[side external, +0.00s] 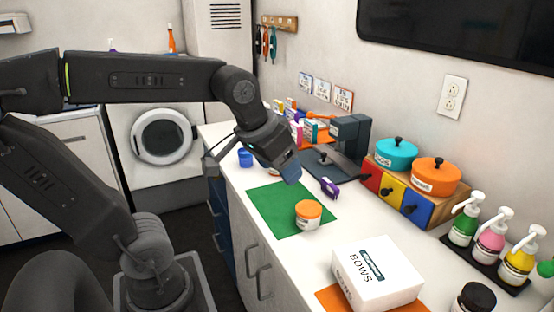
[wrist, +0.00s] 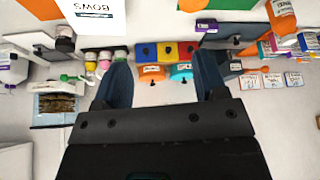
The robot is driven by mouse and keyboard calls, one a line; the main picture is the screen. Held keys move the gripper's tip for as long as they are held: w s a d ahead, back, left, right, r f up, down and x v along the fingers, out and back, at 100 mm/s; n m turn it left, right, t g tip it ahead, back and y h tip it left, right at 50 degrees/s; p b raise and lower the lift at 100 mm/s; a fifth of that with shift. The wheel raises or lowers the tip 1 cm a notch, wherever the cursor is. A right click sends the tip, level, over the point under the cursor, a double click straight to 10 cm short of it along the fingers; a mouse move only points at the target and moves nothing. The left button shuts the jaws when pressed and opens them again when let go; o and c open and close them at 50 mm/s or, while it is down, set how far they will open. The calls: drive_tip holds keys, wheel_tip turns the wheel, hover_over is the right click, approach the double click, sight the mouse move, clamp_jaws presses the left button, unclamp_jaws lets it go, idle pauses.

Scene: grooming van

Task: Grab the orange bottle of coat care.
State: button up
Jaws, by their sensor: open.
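An orange bottle (wrist: 282,20) with a pale label shows at the top right edge of the wrist view, cut off by the frame. In the side view I cannot make it out clearly near my gripper. Another slim orange bottle (side external: 171,40) stands far back above the washing machine. I cannot read the coat care label on either. My gripper (side external: 290,172) hangs above the white counter near the green mat, tilted. In the wrist view my gripper (wrist: 162,62) has its two blue fingers wide apart, with nothing between them.
An orange-lidded jar (side external: 308,214) stands on the green mat (side external: 265,198). A white BOWS box (side external: 376,274) lies in front. Purple clippers (side external: 330,187), a dark stand (side external: 350,135), colored drawers (side external: 392,188) and pump bottles (side external: 490,240) line the wall side.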

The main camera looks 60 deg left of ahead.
drive_tip(key=w+a+r+n+g+y, duration=0.1)
drive_tip(key=w+a+n, duration=0.3)
drive_tip(key=w+a, duration=0.45)
drive_tip(key=w+a+r+n+g+y, duration=0.1)
drive_tip(key=w+a+n, duration=0.35)
drive_tip(key=a, duration=0.75)
drive_tip(key=w+a+f+n+g+y, duration=0.1)
drive_tip(key=w+a+f+n, duration=0.15)
drive_tip(key=a, duration=1.05)
drive_tip(key=shift+g, duration=0.3)
drive_tip(key=x, duration=0.8)
drive_tip(key=shift+w+a+r, duration=0.1)
drive_tip(key=shift+w+a, duration=0.05)
drive_tip(key=shift+w, duration=0.2)
drive_tip(key=shift+x, duration=3.15)
drive_tip(key=shift+s, duration=0.15)
drive_tip(key=shift+c, duration=0.4)
clamp_jaws()
